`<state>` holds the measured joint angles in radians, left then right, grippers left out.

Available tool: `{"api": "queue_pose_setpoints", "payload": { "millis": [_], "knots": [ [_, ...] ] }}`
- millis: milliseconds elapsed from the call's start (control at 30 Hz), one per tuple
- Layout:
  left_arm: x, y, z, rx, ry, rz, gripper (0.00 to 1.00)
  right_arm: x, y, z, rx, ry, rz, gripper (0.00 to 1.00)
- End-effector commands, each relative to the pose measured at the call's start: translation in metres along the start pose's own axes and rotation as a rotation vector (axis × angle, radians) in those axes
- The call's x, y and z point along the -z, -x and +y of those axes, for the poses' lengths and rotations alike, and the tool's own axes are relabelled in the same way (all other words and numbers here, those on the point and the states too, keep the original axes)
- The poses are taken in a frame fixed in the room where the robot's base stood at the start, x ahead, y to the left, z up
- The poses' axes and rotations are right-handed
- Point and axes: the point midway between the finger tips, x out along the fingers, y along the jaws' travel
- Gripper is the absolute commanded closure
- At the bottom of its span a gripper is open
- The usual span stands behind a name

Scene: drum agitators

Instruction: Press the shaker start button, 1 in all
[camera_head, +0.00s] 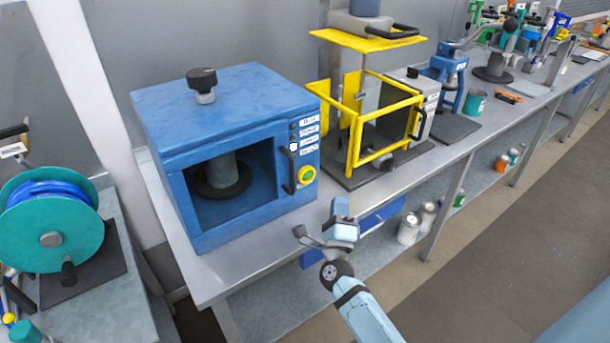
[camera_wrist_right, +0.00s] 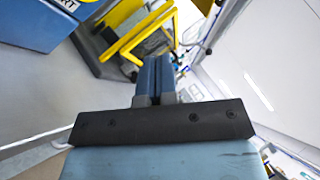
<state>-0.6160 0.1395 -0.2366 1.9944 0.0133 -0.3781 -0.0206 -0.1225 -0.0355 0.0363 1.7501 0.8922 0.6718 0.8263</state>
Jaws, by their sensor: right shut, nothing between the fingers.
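The blue shaker (camera_head: 225,110) is a box with an open front window, standing on the metal bench. Its round start button (camera_head: 306,175), green with a yellow ring, is at the lower right of its front, below several small white labels. My right gripper (camera_head: 340,205) is shut and empty, in front of the bench edge, to the right of and a little below the button, apart from it. In the right wrist view the closed fingers (camera_wrist_right: 155,72) point past the shaker's corner (camera_wrist_right: 35,22); the button is not visible there. My left gripper is not in view.
A black handle (camera_head: 288,170) sticks out beside the button. A yellow-framed machine (camera_head: 355,150) stands right of the shaker on the bench (camera_head: 230,262). A teal reel (camera_head: 50,240) is at the left. The floor at the right is clear.

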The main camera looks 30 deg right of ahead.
Motion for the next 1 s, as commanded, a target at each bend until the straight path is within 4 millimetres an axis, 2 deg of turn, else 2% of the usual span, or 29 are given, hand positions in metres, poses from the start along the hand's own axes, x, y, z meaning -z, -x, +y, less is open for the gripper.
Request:
{"api": "queue_pose_setpoints", "payload": {
  "millis": [167, 700, 1000],
  "knots": [
    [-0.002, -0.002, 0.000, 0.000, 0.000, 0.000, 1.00, -0.005, -0.007, 0.006, 0.000, 0.000, -0.001, 1.00],
    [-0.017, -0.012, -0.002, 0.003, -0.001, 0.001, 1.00, -0.040, -0.054, 0.042, 0.000, 0.002, -0.001, 1.00],
    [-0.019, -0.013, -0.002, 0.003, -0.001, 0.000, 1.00, -0.045, -0.061, 0.045, 0.000, 0.002, -0.001, 1.00]
  ]
}}
